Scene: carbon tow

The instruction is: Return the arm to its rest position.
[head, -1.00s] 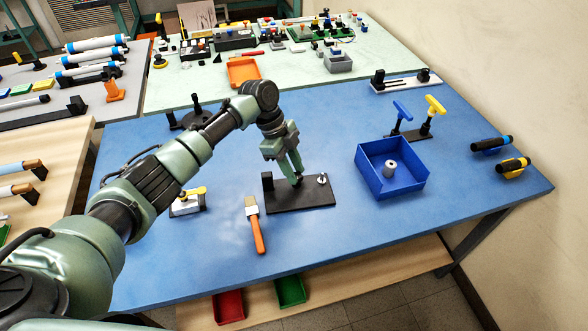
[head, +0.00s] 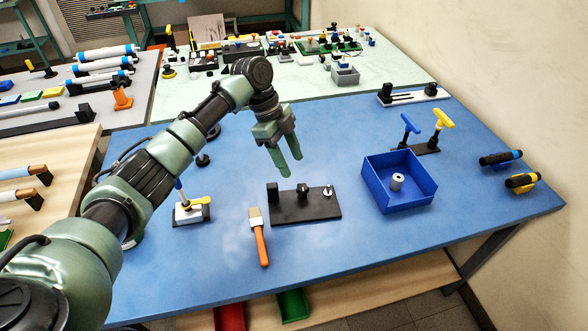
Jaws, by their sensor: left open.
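My left arm reaches in from the left over the blue table (head: 340,260). My left gripper (head: 291,170) is open and empty, its green fingers pointing down. It hangs above the table, up and behind the black fixture plate (head: 310,210), apart from it. The plate carries a dark block at its left end, a small dark piece (head: 302,191) in the middle and a small light metal part (head: 327,191) at its right end. My right gripper is not in view.
A brush (head: 259,238) with an orange handle lies left of the plate. A blue bin (head: 425,191) holding a light spool (head: 397,182) stands to the right. Blue (head: 409,123) and yellow (head: 443,118) T-handled tools stand behind it. The front table area is clear.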

